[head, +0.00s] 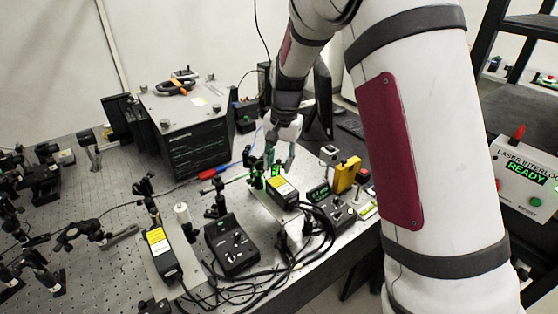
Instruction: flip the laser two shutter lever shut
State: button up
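My gripper (280,158) points down over the bench, just behind a black laser box with a yellow label (284,188). Its two fingers look apart, with nothing seen between them. Green light glows on small mounts (257,180) at the back left of this box. A second similar laser box with a yellow label (161,247) sits on a plate at the front left. The label text is too small to read, so I cannot tell which is laser two. No shutter lever can be made out; one near my gripper may be hidden by the fingers or mounts.
Black controllers (232,245) and (331,206) stand by the lasers, with loose black cables in front. A large black instrument (190,130) stands behind. A yellow block (346,174) is to the right. An interlock box (527,175) reads READY. Optics crowd the left bench.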

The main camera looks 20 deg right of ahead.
grip_shut()
jog(key=shift+s+a+r+h+p, duration=0.15)
jog(key=shift+a+h+p, duration=0.15)
jog(key=shift+h+p, duration=0.15)
jog(key=shift+a+t+h+p, duration=0.2)
jog(key=shift+t+h+p, duration=0.2)
jog(key=shift+h+p, duration=0.15)
grip_release()
